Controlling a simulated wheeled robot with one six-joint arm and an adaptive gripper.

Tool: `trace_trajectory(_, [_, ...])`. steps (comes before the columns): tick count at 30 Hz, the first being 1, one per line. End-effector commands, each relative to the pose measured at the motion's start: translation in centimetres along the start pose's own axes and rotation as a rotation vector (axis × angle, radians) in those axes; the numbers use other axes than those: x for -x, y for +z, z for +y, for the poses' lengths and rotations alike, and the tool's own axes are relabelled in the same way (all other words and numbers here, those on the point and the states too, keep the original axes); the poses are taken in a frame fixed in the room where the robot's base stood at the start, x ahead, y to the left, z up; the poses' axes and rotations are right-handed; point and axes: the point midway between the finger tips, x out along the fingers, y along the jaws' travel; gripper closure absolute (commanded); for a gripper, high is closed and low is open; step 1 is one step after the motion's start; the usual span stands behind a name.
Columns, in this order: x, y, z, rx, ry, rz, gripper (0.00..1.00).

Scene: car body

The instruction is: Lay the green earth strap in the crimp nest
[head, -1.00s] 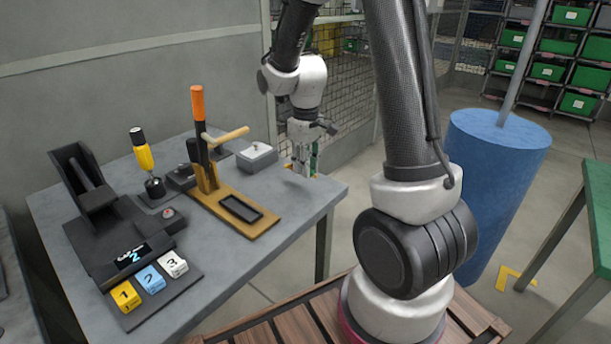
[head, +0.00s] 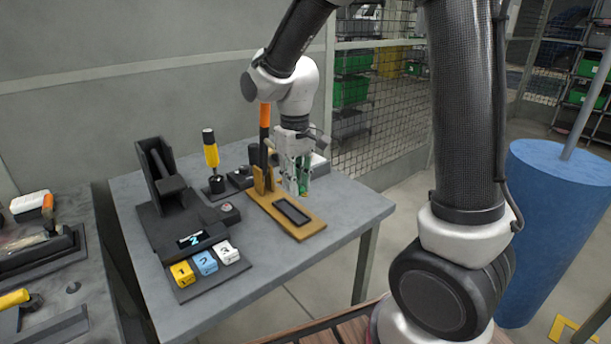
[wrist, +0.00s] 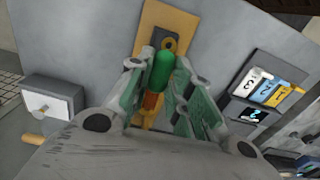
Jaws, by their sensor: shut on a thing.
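My gripper (head: 302,190) is shut on the green earth strap. The green strap (wrist: 162,70) shows between the fingers in the wrist view, with a brass or copper-coloured part near the gripper and a dark ringed end pointing away. In the head view the fingers hang just above the wooden board beside its black-rimmed recess (head: 291,212), probably the crimp nest. The board (head: 312,229) carries an upright lever with an orange grip (head: 265,115). In the wrist view the strap's far end overlaps the board (wrist: 160,16); whether it touches cannot be told.
A black device with a display (head: 190,240) and numbered yellow, blue and white blocks (head: 205,262) stand to the left. A yellow-handled tool (head: 210,148) stands upright behind. The table's front right is clear.

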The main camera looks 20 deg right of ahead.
Motion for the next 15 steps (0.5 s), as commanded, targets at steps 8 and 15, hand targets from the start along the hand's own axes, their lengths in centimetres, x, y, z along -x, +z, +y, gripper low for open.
trace_trajectory(8, [0.00,-0.05,0.04,-0.039,0.000,0.001,1.00])
trace_trajectory(15, [-0.42,0.00,0.05,-0.038,0.000,-0.001,1.00])
